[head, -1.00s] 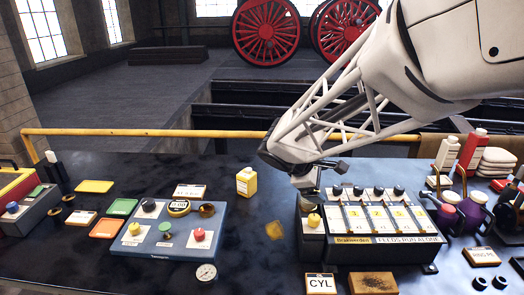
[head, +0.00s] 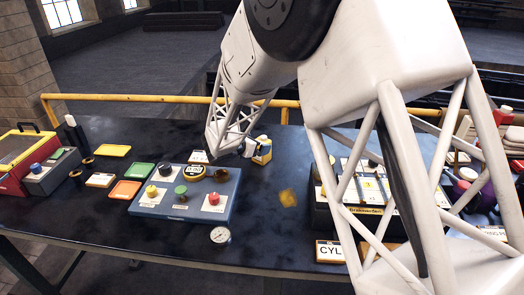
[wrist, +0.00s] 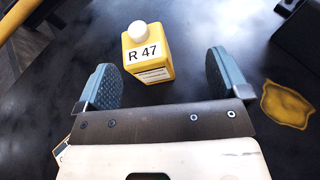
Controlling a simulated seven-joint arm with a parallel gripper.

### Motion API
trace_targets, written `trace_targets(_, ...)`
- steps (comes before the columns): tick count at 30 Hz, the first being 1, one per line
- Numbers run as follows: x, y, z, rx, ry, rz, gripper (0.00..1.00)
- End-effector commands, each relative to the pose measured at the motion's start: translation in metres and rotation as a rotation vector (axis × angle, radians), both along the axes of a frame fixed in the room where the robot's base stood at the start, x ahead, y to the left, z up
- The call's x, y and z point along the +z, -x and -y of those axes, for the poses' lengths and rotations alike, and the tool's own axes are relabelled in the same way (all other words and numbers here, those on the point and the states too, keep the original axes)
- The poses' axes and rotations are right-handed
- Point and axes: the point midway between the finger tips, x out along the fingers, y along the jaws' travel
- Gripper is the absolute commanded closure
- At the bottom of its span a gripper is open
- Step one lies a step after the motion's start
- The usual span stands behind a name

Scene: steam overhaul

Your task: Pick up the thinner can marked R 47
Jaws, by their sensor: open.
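The yellow can (wrist: 146,62) with a white cap and an R 47 label stands upright on the dark bench in the wrist view. In the head view the can (head: 262,151) stands just right of my gripper (head: 240,148), partly hidden by it. In the wrist view my gripper (wrist: 160,85) is open, with its two grey-blue pads apart. The can stands beyond the pads, between their lines and nearer the left one. It looks untouched.
A yellow stain (wrist: 287,104) lies right of the can. A yellow rail (head: 170,99) runs behind the bench.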

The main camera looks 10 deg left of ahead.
Motion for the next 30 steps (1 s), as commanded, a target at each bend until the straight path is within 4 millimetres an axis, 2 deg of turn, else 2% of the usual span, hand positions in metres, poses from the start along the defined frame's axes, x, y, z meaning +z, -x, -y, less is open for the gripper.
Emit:
trace_targets(3, -0.011, -0.006, -0.017, 0.051, 0.042, -0.006, 0.06)
trace_targets(8, -0.015, -0.009, -0.026, 0.076, 0.063, -0.008, 0.06)
trace_targets(18, -0.016, -0.010, -0.025, 0.075, 0.063, -0.008, 0.06)
trace_targets(30, -0.025, -0.029, -0.012, 0.075, 0.062, -0.009, 0.06)
